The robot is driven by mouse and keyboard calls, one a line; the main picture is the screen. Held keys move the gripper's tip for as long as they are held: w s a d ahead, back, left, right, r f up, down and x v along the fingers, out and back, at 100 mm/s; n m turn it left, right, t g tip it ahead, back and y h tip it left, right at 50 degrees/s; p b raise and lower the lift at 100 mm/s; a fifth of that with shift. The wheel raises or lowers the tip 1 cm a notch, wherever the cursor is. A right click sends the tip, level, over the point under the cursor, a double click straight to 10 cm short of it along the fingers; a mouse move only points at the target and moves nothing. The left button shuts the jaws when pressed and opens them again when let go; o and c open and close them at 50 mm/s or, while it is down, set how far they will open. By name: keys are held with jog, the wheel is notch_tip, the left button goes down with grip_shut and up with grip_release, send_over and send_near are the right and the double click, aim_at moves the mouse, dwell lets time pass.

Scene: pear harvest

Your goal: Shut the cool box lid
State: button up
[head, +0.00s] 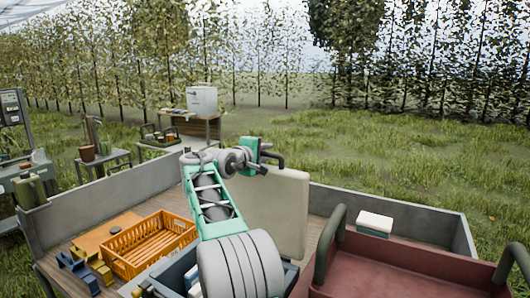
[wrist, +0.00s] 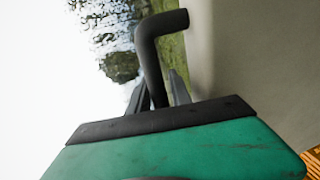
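The cool box lid (head: 278,208) is a beige panel standing raised, nearly upright, behind the cool box (head: 176,280). The box is grey-blue and open, largely hidden behind my arm. My gripper (head: 264,156) is at the lid's top edge. In the wrist view the pale lid (wrist: 265,50) fills the right side, and a dark bent lid handle (wrist: 152,55) runs between the fingers of my gripper (wrist: 160,92). The fingers lie close on both sides of the handle and look shut on it.
An orange crate (head: 150,246) stands left of the box on the cart bed. A red bin (head: 400,265) with dark curved handles is at the right, with a white-topped box (head: 375,223) behind it. Grey walls (head: 110,196) edge the bed. A table (head: 185,140) stands beyond.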

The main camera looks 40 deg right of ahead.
grip_shut()
jog(key=shift+s, duration=0.1)
dwell(1.2)
